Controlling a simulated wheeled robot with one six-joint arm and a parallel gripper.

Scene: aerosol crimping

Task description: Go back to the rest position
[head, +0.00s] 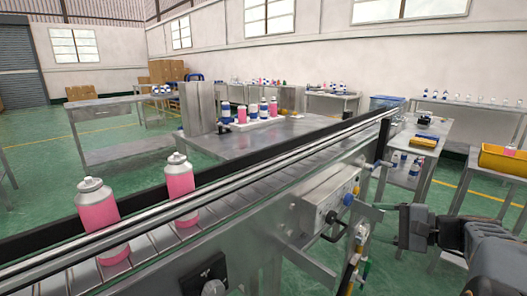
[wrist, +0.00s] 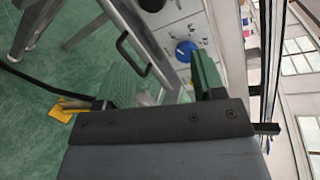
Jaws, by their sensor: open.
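My gripper (head: 392,225) is at the lower right of the head view, beside the front side of the conveyor. In the wrist view its two green fingers (wrist: 164,82) stand wide apart with nothing held between them. Past the fingers, the wrist view shows a panel with a blue knob (wrist: 186,50) and a black handle (wrist: 131,52). The blue knob also shows in the head view (head: 348,200). Two pink cans with silver tops stand upright on the conveyor, a nearer one (head: 97,210) and a farther one (head: 180,185).
The conveyor (head: 240,180) runs from lower left to upper right, with metal rails. Behind it, a table (head: 235,145) bears several cans. A yellow bin (head: 503,160) stands on a table at the right. Green floor (head: 135,165) is open at the left.

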